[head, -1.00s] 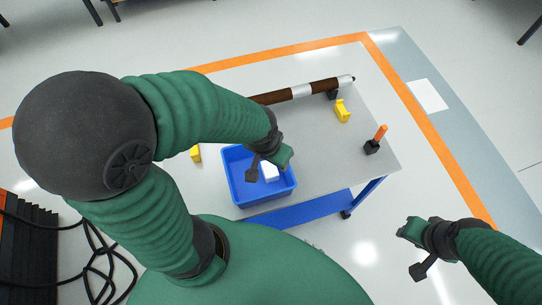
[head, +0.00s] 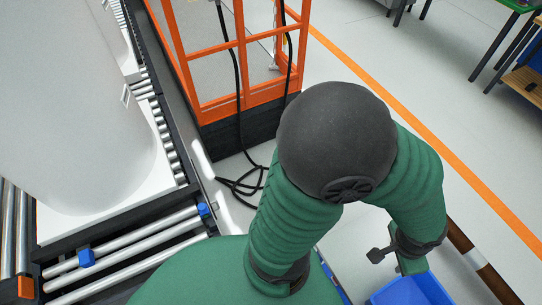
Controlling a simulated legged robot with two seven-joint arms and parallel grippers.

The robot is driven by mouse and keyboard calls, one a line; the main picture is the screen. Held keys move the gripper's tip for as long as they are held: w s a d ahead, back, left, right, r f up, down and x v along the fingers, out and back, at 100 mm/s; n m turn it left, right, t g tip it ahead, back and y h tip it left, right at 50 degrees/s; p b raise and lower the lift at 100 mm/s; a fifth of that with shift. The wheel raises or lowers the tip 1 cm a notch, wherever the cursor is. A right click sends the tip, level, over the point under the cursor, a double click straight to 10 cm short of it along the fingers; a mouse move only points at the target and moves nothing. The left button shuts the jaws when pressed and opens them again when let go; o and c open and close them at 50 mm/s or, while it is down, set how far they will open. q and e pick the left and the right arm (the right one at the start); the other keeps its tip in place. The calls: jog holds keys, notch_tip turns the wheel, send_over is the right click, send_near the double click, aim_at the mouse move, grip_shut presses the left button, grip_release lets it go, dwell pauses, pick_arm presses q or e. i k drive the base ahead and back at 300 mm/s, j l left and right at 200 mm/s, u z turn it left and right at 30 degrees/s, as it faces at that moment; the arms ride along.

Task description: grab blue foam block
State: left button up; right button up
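No blue foam block can be made out with certainty. Two small blue pieces show at the roller conveyor, one on the front rollers (head: 86,258) and one near the frame corner (head: 203,209); I cannot tell whether either is foam. My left gripper (head: 410,267) is at the lower right, over the edge of a blue bin (head: 400,292), far from both pieces. Its fingers are too small and turned away to show whether they are open or shut. The bin is cut off by the bottom edge. My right gripper is out of view.
A large white tank (head: 75,110) stands on the roller conveyor (head: 140,255) at left. An orange-framed cage (head: 240,95) with black cables stands behind. A brown and white pole (head: 478,262) lies at lower right. Open floor (head: 400,60) lies right of the cage.

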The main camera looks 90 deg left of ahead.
aim_at(86, 259)
jog(key=u, duration=5.1)
jog(key=i+j+z, duration=0.1)
jog(key=i+j, duration=0.15)
jog(key=i+j+z, duration=0.1)
jog(key=j, duration=0.35)
jog(key=i+j+z, duration=0.1)
jog(key=i+j, duration=0.4)
jog(key=j, duration=0.3)
jog(key=i+j+z, duration=0.15)
jog(key=j, duration=0.25)
jog(key=i+j+z, duration=0.1)
jog(key=j, duration=0.35)
jog(key=i+j+z, duration=0.1)
jog(key=i+j, duration=0.2)
jog(key=j, duration=0.15)
jog(key=i+j+z, duration=0.1)
jog(key=j, duration=0.35)
